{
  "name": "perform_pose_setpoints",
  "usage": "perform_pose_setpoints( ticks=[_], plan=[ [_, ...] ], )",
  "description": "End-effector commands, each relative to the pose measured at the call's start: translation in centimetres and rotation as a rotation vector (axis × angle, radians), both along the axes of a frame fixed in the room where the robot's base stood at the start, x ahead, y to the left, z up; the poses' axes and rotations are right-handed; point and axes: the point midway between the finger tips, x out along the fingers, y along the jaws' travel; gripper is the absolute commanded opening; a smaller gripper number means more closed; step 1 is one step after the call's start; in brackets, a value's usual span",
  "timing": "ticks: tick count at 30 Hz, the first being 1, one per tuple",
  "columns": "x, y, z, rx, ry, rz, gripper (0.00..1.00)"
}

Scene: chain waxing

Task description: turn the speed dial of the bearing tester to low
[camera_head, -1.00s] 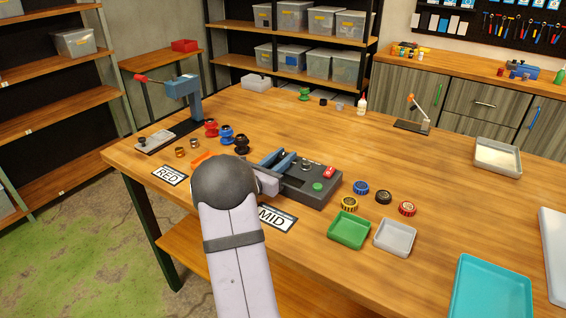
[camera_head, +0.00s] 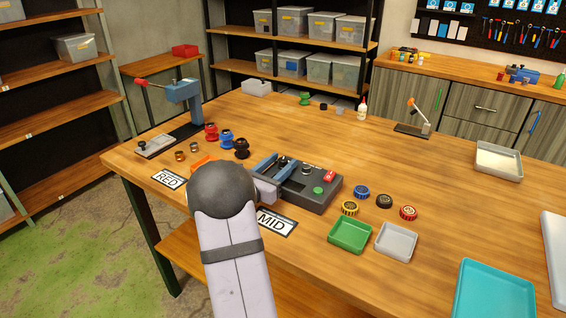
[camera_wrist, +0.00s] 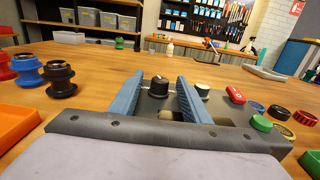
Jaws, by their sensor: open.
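The bearing tester (camera_head: 312,202) is a dark grey box on the bench, partly hidden by my gripper in the head view. In the wrist view a black knob (camera_wrist: 158,87) with a small pale mark on top stands between my fingers. A second knob (camera_wrist: 201,89) with a pale top stands just right of the right finger; it also shows in the head view (camera_head: 307,168). A green button (camera_head: 318,191) and a red switch (camera_head: 330,176) are on the tester's right side. My gripper (camera_wrist: 168,93) is open, its blue fingers apart on either side of the black knob. The dial's setting is unreadable.
A MID card (camera_head: 276,222) lies in front of the tester and a RED card (camera_head: 169,179) to the left. Several spools and rings stand left. Several caps, a green tray (camera_head: 349,235) and a grey tray (camera_head: 396,242) lie right. The bench behind the tester is mostly clear.

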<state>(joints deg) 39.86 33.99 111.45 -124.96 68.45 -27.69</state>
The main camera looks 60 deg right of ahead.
Motion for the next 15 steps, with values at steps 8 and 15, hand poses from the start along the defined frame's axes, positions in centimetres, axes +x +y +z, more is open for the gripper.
perform_pose_setpoints(
  ticks=[8,15],
  plan=[
    [0.0,3.9,-0.1,-0.002,-0.001,0.003,0.43],
    [-0.1,5.7,0.0,-0.002,0.0,0.001,0.43]
  ],
)
